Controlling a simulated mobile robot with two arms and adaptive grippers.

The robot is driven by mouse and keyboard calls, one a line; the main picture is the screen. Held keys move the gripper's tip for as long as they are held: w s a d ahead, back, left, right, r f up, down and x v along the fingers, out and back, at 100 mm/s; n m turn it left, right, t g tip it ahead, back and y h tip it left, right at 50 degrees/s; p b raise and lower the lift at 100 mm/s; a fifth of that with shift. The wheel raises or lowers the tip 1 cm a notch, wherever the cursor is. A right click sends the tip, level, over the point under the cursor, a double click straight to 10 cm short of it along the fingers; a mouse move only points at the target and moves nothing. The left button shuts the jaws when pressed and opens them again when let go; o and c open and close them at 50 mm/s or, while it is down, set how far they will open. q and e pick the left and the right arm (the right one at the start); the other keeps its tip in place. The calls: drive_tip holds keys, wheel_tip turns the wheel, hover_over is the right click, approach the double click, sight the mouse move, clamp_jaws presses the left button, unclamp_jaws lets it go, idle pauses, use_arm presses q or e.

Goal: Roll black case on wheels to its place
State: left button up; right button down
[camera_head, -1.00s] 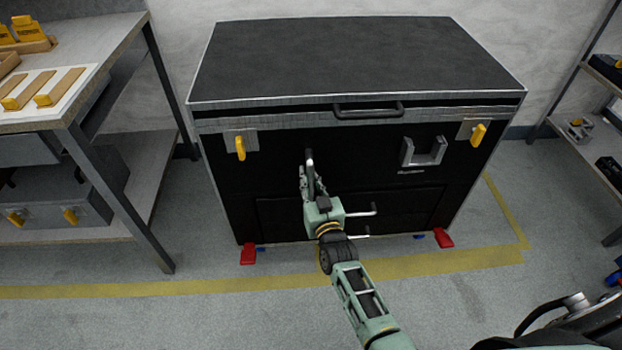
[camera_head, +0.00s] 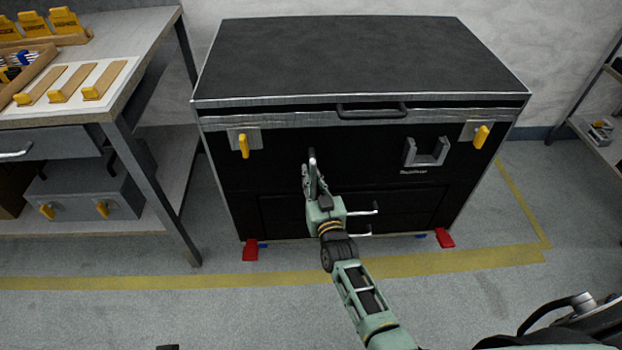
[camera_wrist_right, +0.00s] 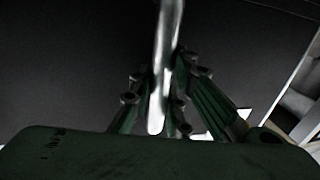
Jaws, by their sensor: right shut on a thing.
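The black case on wheels (camera_head: 355,60) stands upright against the back wall, with silver edges, yellow latches and drawers low on its front. Red pedals (camera_head: 445,238) show at its foot, one at each front corner. My right gripper (camera_head: 312,178) is at the left-middle of the case's front, shut on an upright metal handle (camera_head: 312,155). In the right wrist view the handle (camera_wrist_right: 168,60) runs between the fingers, with the dark case face behind it. My left gripper is not in view.
A workbench (camera_head: 118,105) with wooden trays stands close on the left. A shelf (camera_head: 590,125) stands on the right. Yellow floor tape (camera_head: 420,264) runs in front of the case and along its right side. The grey floor in front is clear.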

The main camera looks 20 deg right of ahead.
drive_tip(key=shift+s+f, duration=0.1)
drive_tip(key=shift+f, duration=0.1)
drive_tip(key=c, duration=1.6)
unclamp_jaws()
drive_tip(key=shift+r, duration=0.15)
drive_tip(key=shift+c, duration=0.2)
drive_tip(key=s, duration=1.2)
drive_tip(key=shift+a, duration=0.3)
